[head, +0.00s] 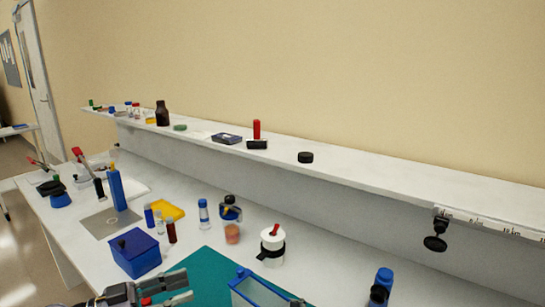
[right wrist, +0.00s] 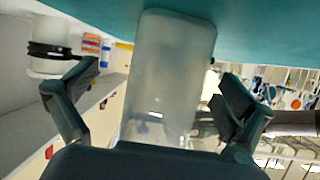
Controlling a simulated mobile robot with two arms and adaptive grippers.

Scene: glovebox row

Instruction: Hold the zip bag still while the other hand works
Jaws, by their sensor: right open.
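The zip bag (head: 262,292) is a clear, pale pouch with a blue top edge. It stands at the bottom of the head view on the teal mat (head: 205,272), its lower part cut off. In the right wrist view a translucent, whitish body (right wrist: 170,75), seemingly the bag, lies between the fingers of my right gripper (right wrist: 160,100). These fingers are spread, with gaps on both sides of it. My left gripper (head: 187,285) is at the bottom of the head view, left of the bag and apart from it, fingers spread and nothing between them.
A blue box (head: 136,254) stands left of the mat, beyond my left gripper. A white jar (head: 271,246) with a black band stands behind the bag. A blue-capped bottle (head: 380,288) is to its right. Small bottles and a yellow tray (head: 169,213) stand farther back, below a long shelf (head: 350,175).

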